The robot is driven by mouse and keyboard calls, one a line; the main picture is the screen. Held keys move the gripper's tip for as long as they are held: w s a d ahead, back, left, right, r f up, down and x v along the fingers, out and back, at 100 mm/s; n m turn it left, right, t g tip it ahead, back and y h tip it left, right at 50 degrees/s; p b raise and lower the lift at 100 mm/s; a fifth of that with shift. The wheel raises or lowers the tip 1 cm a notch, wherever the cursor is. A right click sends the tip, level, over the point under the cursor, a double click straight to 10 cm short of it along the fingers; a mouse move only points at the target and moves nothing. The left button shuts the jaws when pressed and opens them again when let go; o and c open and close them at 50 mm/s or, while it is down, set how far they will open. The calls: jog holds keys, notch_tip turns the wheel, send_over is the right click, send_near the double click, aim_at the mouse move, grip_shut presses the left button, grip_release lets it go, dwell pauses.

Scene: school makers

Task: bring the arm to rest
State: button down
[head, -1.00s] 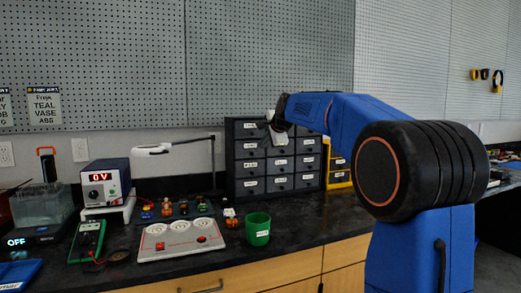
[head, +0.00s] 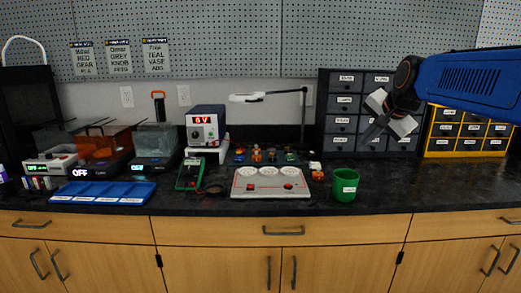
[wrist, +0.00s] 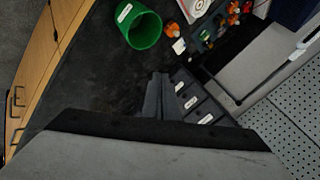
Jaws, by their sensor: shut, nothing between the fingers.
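My gripper (head: 375,128) is at the right in the head view, at the end of my blue arm. It is in front of the dark drawer cabinet (head: 341,88) and above the counter. Its fingers also show in the wrist view (wrist: 158,82), close together with nothing between them. The gripper is shut and empty. It hides part of the cabinet's drawers and touches nothing that I can see.
A green cup (head: 345,186) stands on the dark counter (head: 430,190), left of and below my gripper. A grey panel with red knobs (head: 270,182) lies left of it. A yellow drawer cabinet (head: 468,131) stands at the right. The counter's right part is clear.

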jog(key=s+a+f+n+g, duration=0.1)
jog(key=s+f+n, duration=0.4)
jog(key=s+f, duration=0.7)
jog(key=s+a+f+n+g, duration=0.1)
jog(key=s+f+n+g, duration=0.2)
jog(key=s+f, duration=1)
jog(key=s+n, duration=0.2)
jog(key=s, duration=0.6)
jog(key=shift+s+a+f+n+h, duration=0.2)
jog(key=shift+s+a+n+h, duration=0.1)
jog(key=shift+a+n, duration=0.1)
